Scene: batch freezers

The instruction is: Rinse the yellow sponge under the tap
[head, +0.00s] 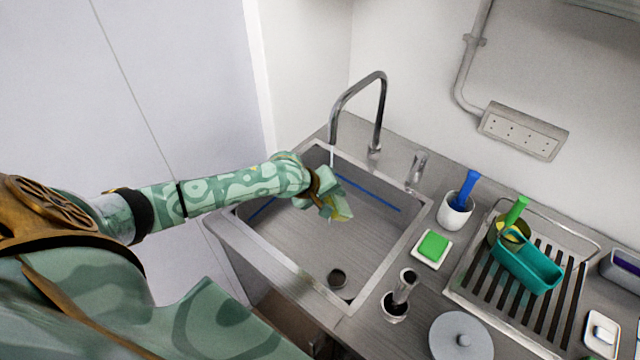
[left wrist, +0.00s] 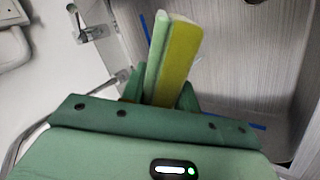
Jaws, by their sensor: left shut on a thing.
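My left gripper (head: 333,200) is shut on the yellow sponge (head: 343,214) and holds it inside the sink basin, above its floor. In the left wrist view the sponge (left wrist: 180,62) stands out between the fingers (left wrist: 160,97), with a paler green layer along one side. The curved metal tap (head: 381,105) rises at the sink's back edge. A thin pale streak, looking like water, runs from its spout down toward the gripper; whether it meets the sponge is hard to tell. A lever (head: 417,166) stands right of the tap. My right gripper is not in view.
The steel sink (head: 290,235) has a drain (head: 337,278) at the front. To its right are a white pot (head: 455,212) with a blue-handled tool, a green sponge (head: 433,246) on a white dish, a drying rack (head: 470,290) with a teal scoop (head: 530,265), and a grey lid (head: 460,338).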

